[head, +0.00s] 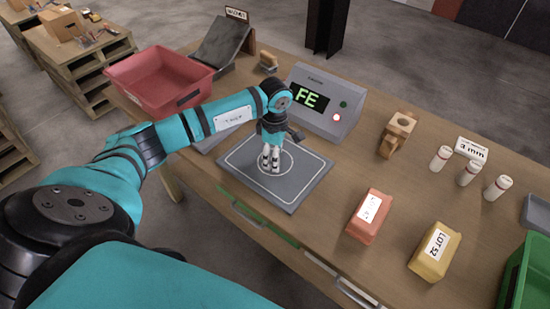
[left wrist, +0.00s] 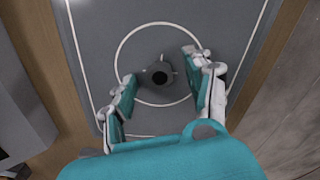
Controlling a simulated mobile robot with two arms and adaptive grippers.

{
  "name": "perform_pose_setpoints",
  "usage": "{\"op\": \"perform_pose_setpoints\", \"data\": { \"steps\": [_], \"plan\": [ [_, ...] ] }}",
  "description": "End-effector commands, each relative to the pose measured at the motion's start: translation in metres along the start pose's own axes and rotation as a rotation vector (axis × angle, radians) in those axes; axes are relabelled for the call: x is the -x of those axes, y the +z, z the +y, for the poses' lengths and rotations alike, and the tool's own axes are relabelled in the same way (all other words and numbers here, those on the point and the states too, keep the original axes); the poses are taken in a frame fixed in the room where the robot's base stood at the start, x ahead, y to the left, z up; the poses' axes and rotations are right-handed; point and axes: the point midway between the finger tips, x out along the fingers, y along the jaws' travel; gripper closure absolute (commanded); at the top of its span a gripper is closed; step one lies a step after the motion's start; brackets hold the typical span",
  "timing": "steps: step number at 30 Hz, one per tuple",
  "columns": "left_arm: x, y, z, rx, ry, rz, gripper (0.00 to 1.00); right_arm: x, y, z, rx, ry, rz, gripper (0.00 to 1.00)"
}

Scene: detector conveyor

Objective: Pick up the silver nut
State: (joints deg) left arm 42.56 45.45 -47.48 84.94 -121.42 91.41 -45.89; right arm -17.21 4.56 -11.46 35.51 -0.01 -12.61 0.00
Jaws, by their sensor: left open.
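The silver nut (left wrist: 160,73) shows in the left wrist view as a small grey ring with a dark hole. It lies inside the white circle on the grey plate (head: 303,184), which also fills most of the left wrist view (left wrist: 95,30). My left gripper (head: 270,168) points down over this plate. In the left wrist view its fingers (left wrist: 161,68) are apart, one on each side of the nut, with gaps showing. In the head view the gripper hides the nut. My right gripper is in neither view.
Behind the plate stands a grey detector box (head: 322,101) with a green "FE" display. A red bin (head: 160,77) is at the left. A red block (head: 369,217), a yellow block (head: 435,252) and white cylinders (head: 468,173) stand to the right.

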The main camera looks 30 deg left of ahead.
Motion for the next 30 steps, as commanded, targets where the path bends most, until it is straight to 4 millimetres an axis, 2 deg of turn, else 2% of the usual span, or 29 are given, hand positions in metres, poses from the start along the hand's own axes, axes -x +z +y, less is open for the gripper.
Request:
{"op": "perform_pose_setpoints", "data": {
  "steps": [2,12,14,23,30],
  "plan": [
    [0.000,0.000,0.000,0.000,0.000,0.000,0.50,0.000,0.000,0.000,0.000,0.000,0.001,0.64],
    [0.001,0.000,0.000,0.000,0.000,0.000,0.94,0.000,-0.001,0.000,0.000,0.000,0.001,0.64],
    [0.001,0.000,0.000,0.000,0.000,0.000,1.00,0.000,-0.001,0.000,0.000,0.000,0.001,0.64],
    [0.002,0.000,0.000,0.000,0.001,-0.001,1.00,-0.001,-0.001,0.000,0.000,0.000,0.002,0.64],
    [0.019,0.000,0.001,0.000,0.004,0.000,1.00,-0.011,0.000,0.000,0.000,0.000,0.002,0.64]
  ]
}}
